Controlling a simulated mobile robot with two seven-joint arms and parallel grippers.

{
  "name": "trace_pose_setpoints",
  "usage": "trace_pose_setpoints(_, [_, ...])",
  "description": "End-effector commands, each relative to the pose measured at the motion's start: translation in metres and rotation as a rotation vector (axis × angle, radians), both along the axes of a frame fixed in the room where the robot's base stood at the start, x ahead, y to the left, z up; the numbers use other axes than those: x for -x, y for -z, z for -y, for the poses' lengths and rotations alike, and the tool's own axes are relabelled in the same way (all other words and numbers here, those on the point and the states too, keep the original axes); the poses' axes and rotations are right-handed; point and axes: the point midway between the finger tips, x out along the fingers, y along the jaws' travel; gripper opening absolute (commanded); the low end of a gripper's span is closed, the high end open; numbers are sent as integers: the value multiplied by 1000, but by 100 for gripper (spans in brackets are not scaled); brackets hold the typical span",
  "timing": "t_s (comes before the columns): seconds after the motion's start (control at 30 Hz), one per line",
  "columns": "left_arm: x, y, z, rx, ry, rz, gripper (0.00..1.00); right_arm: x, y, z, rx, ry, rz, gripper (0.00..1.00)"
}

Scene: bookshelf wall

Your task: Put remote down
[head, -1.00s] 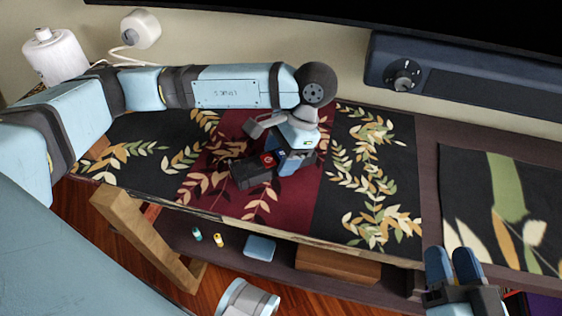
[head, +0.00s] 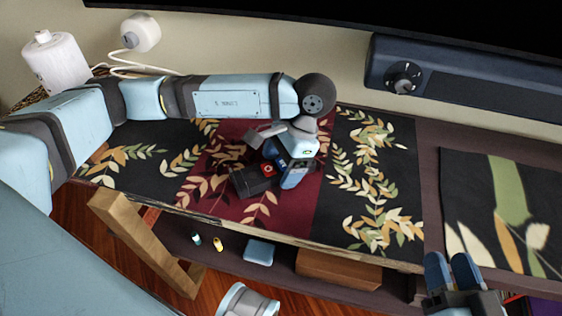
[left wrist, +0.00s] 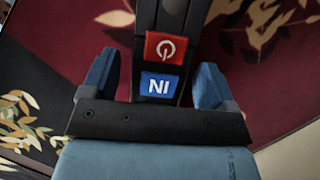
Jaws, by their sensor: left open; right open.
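The black remote (head: 252,181) lies on the dark red middle band of the floral runner. In the left wrist view its red power button (left wrist: 165,48) and blue "NI" button are visible, and its far part runs out of the top of the picture. My left gripper (head: 283,165) is open, with one finger on each side of the remote and gaps between. In the left wrist view both blue fingers (left wrist: 155,78) stand clear of it. My right gripper (head: 455,270) is open and empty near the front edge at lower right.
The runner (head: 375,180) covers much of the dark wooden table (head: 428,170), with free room right of the remote. A dark blue speaker bar (head: 470,85) is at the back. A white bottle (head: 55,62) stands at back left. A lower shelf holds a wooden box (head: 338,270).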

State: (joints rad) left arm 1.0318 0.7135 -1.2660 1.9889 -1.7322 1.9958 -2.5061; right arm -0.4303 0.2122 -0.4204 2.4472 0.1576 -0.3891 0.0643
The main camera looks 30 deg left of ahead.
Motion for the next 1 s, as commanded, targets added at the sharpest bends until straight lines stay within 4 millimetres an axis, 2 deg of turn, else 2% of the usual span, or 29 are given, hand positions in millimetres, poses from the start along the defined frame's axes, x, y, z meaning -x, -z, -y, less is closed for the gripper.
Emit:
trace_pose_setpoints(0.17, [-8,-27,6,2,0,4,80,1,-18,1,-23,13,40,43])
trace_pose_setpoints(0.4, [-25,-77,17,0,1,5,80,3,-43,3,-61,37,113,43])
trace_pose_setpoints(0.53, [-32,-97,22,0,0,4,80,4,-53,4,-77,46,144,43])
trace_pose_setpoints(0.7, [-37,-110,26,0,0,1,80,4,-59,5,-87,53,167,43])
trace_pose_setpoints(1.0, [-38,-112,27,0,0,0,80,5,-60,5,-90,54,175,43])
